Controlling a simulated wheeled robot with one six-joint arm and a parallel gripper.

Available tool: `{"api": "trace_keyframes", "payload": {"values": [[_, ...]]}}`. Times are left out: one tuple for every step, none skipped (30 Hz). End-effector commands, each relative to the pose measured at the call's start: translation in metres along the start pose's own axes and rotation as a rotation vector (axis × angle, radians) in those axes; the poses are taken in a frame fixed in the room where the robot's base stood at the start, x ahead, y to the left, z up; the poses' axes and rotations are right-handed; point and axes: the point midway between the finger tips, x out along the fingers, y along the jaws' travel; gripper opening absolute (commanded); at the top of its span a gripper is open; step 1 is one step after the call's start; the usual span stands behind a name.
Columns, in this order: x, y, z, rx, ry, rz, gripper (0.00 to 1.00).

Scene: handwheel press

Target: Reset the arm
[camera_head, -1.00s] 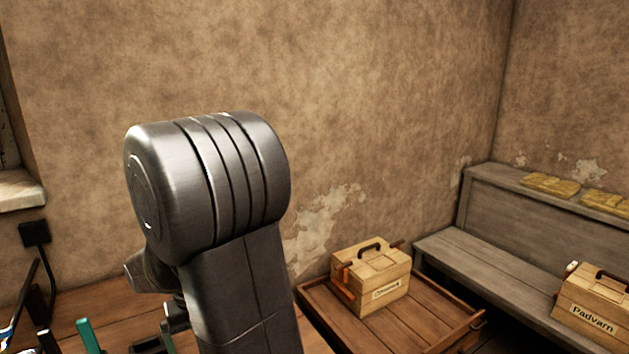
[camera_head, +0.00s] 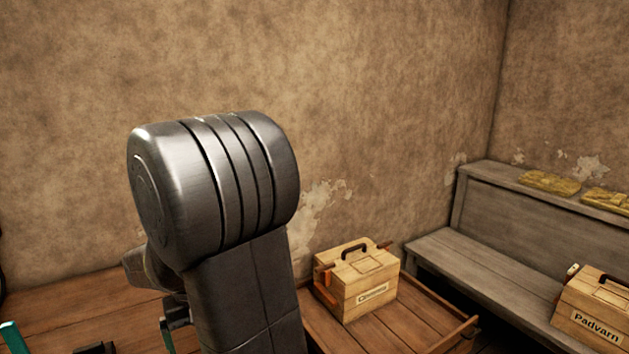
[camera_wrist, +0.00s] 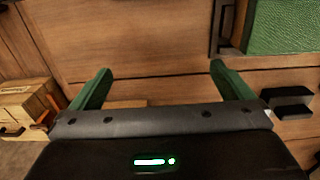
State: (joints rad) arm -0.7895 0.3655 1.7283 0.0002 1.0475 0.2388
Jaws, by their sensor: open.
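My gripper (camera_wrist: 160,90) shows in the wrist view with its two green fingers wide apart and nothing between them. Brown wooden boards lie beyond the fingers. In the head view my dark grey arm stands large in the middle and hides much of what is behind it. The gripper's fingers are mostly hidden there, with only a little green showing beside the arm.
A wooden box (camera_head: 357,283) with a handle stands on a wooden tray (camera_head: 425,312), right of my arm. A box labelled Padvarn (camera_head: 592,306) sits on the grey bench (camera_head: 520,265). Yellowish packets (camera_head: 548,182) lie on the bench's back ledge. A green panel (camera_wrist: 283,27) shows in the wrist view.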

Motion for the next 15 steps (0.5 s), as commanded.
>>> {"api": "trace_keyframes", "payload": {"values": [[0.01,0.001,0.001,0.001,-0.005,0.001,1.0],[0.015,0.001,0.001,0.001,-0.006,0.001,1.0],[0.023,0.001,0.001,0.001,-0.005,0.001,1.0],[0.028,0.001,0.001,0.001,-0.005,0.001,1.0],[0.032,0.001,0.001,0.001,-0.004,0.001,1.0],[0.037,0.001,0.001,0.001,-0.004,0.001,1.0],[0.04,0.001,0.001,0.001,-0.003,0.001,1.0],[0.043,0.0,0.0,0.001,-0.003,0.001,1.0],[0.045,0.0,0.001,0.001,-0.003,0.001,1.0],[0.047,0.0,0.001,0.001,-0.003,0.001,1.0],[0.048,0.0,0.0,0.001,-0.002,0.001,1.0],[0.049,0.0,0.0,0.001,-0.001,0.0,1.0],[0.049,0.0,0.0,0.001,-0.001,0.0,1.0],[0.049,0.0,0.0,0.001,0.0,0.0,1.0],[0.049,0.0,0.0,0.001,0.0,0.0,1.0]]}}
